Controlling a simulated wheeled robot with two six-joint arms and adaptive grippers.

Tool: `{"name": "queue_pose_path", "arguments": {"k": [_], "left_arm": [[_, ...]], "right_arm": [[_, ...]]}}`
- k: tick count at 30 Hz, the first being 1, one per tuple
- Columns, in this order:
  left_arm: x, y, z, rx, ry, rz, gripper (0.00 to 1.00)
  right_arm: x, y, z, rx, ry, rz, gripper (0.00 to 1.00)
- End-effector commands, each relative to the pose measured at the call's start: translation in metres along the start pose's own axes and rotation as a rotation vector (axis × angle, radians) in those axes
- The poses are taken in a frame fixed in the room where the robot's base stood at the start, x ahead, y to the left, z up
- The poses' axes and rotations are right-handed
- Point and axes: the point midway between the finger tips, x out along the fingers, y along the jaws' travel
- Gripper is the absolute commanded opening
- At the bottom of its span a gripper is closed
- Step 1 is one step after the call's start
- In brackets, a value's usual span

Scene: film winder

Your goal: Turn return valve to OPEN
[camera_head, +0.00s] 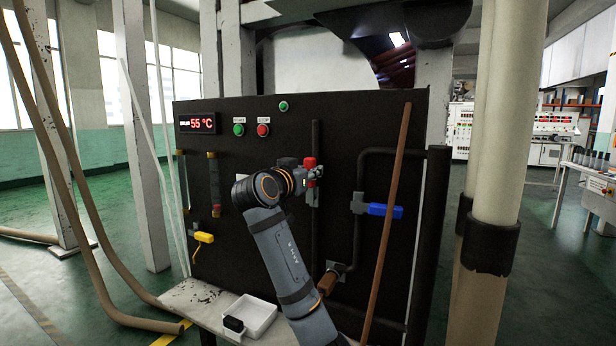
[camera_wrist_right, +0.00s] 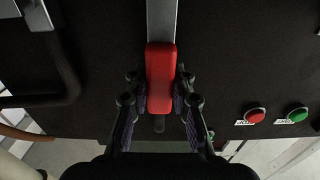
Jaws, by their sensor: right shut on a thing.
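A red valve handle (camera_head: 309,163) stands out from the dark panel (camera_head: 260,140) and points up in the head view. My right gripper (camera_head: 302,172) is at this handle, its arm coming up from below. In the right wrist view the red handle (camera_wrist_right: 160,75) lies between the two fingers of the right gripper (camera_wrist_right: 160,95), which is shut on it. A blue valve handle (camera_head: 384,211) lies level on the right side of the panel. A yellow valve handle (camera_head: 203,237) sits low on the left. No label names the return valve legibly. My left gripper is out of view.
A brown rod (camera_head: 387,220) leans across the panel, right of my right gripper. Dark pipes (camera_head: 357,205) run along the panel. A white tray (camera_head: 262,316) sits on a ledge below. A display (camera_head: 198,123) reads 55 °C beside green and red buttons (camera_head: 263,130).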

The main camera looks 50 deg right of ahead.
Motion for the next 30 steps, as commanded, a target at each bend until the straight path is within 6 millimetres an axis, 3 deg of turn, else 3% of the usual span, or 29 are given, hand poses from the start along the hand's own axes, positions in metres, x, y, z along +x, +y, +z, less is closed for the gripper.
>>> {"name": "queue_pose_path", "arguments": {"k": [12,13,18,26,30], "left_arm": [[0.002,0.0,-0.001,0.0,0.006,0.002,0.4],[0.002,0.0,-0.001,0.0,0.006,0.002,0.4],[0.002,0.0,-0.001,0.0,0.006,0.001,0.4],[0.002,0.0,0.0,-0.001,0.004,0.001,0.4],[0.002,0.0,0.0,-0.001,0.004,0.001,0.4]], "right_arm": [[0.0,0.0,0.002,0.009,-0.006,0.001,0.0],[0.0,0.0,0.003,0.009,-0.007,0.001,0.27],[0.0,0.0,0.002,0.008,-0.004,0.001,0.47],[-0.001,0.0,0.001,0.007,-0.002,0.0,0.47],[-0.014,-0.001,0.001,0.01,-0.003,-0.004,0.47]]}}
